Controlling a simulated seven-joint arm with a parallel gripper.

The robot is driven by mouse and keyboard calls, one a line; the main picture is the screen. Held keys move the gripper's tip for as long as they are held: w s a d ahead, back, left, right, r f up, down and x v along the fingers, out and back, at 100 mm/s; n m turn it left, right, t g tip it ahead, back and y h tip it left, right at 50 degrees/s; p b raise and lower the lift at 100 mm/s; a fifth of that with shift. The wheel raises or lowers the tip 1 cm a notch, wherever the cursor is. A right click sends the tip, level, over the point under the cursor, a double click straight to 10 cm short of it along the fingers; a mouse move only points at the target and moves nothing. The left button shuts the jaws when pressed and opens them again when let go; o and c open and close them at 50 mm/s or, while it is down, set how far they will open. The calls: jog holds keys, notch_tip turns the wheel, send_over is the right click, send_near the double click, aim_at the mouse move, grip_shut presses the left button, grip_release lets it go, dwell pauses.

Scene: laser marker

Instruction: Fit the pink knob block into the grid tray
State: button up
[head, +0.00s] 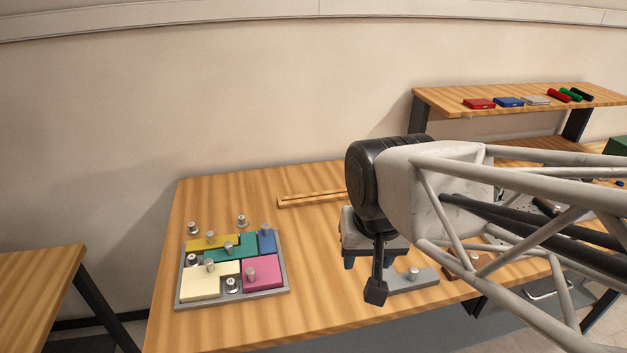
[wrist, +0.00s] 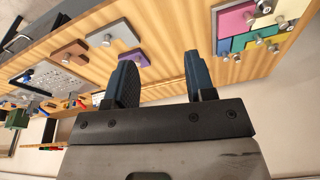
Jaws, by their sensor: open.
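The grid tray (head: 178,304) is a grey frame on the left of the wooden table, holding several coloured knob blocks. The pink knob block (head: 268,274) lies inside the tray's front right corner, its silver knob up. It looks level with its neighbours; I cannot tell whether it is fully seated. In the wrist view the pink block (wrist: 235,20) shows in the tray at upper right. My gripper (head: 376,278) is to the right of the tray and above the table, apart from the pink block. In the wrist view my gripper (wrist: 161,76) is open, with nothing between its fingers.
A grey knob block (head: 412,281) and a brown block (head: 463,264) lie on the table right of my gripper. A purple block (wrist: 132,58) shows in the wrist view. A wooden bar (head: 310,199) lies behind. Table between tray and gripper is clear.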

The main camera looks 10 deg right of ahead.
jog(key=shift+s+d+n, duration=0.2)
jog(key=shift+s+n, duration=0.25)
jog(key=shift+n, duration=0.05)
jog(key=shift+s+d+n, duration=0.2)
jog(key=shift+s+n, duration=0.25)
jog(key=shift+n, duration=0.05)
dwell(0.8)
